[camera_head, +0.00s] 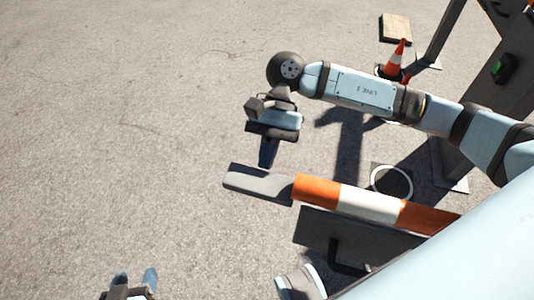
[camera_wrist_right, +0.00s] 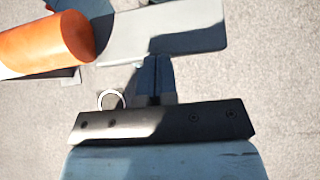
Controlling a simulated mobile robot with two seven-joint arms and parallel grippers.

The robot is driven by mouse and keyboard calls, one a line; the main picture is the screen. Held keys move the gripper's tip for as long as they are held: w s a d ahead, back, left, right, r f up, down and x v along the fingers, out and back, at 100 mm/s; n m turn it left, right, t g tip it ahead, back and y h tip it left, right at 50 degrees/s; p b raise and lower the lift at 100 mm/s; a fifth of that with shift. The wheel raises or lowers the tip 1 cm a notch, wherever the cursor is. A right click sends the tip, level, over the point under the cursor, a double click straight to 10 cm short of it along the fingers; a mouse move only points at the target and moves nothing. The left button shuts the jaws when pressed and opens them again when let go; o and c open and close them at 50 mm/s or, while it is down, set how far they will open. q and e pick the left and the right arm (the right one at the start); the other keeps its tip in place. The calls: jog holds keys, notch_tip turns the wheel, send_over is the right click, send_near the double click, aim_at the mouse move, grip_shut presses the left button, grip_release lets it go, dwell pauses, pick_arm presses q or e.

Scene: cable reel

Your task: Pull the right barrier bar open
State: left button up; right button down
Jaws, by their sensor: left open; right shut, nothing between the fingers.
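The barrier bar (camera_head: 372,206) has orange and white bands and a flat grey end piece (camera_head: 258,185) at its left. In the right wrist view its orange part (camera_wrist_right: 45,45) and grey end (camera_wrist_right: 165,35) cross the top. My right gripper (camera_head: 267,163) is shut and empty, just above the grey end in the head view. In the right wrist view its fingers (camera_wrist_right: 155,72) reach the edge of the grey end; I cannot tell whether they touch. My left gripper (camera_head: 135,278) is open and empty at the bottom left, well away from the bar.
A dark panel with a black handle (camera_head: 347,258) lies below the bar in the head view. A white ring (camera_head: 392,182) is behind it. A traffic cone (camera_head: 396,62) and a wooden block (camera_head: 395,28) stand at the upper right. The pavement at left is clear.

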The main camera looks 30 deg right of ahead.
jog(key=v, duration=1.3)
jog(key=shift+w+d+r+p, duration=0.15)
jog(key=shift+r+p, duration=0.1)
jog(key=shift+p, duration=0.1)
